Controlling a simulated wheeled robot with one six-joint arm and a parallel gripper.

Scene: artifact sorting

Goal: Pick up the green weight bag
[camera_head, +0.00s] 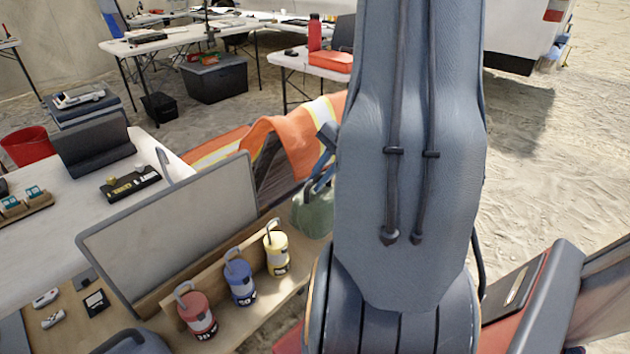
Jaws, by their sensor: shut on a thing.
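The green weight bag (313,213) is in the head view just left of my large grey arm, which hides its right side. My gripper (322,178) shows as dark fingers with a blue part at the top of the bag, shut on it. The bag hangs beside the right end of the wooden rack. Its lower edge is close to the rack's end; I cannot tell whether they touch.
Red (197,312), blue (240,280) and yellow (276,252) weights stand in a wooden rack (165,299) before a grey panel (180,225). An orange cloth (290,140) lies behind the bag. A white table (60,235) is left. Sand is open at right.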

